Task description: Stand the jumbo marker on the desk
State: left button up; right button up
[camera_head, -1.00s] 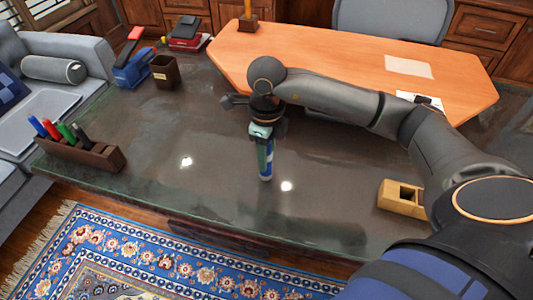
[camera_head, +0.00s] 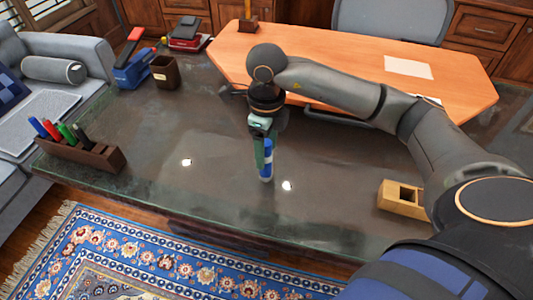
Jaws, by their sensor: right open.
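The jumbo marker (camera_head: 268,161), blue with a white band, stands upright on the dark glossy desk (camera_head: 215,195) near its front middle. My right gripper (camera_head: 261,158) is open, pointing down at the marker's upper part. A greenish finger shows just left of the marker and overlaps its edge in the picture; I cannot tell whether they touch. The other finger is mostly hidden. My left gripper is not in view.
A wooden pen holder (camera_head: 85,152) with several markers stands at the left. A wooden block with a square hole (camera_head: 398,197) lies at the right. A dark cup (camera_head: 165,72) and a blue stapler-like item (camera_head: 133,68) stand at the back left. The orange desktop (camera_head: 330,62) lies behind.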

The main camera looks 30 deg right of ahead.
notch_tip(320, 180, up, 10)
jog(key=shift+f+p, duration=0.2)
jog(key=shift+p, duration=0.25)
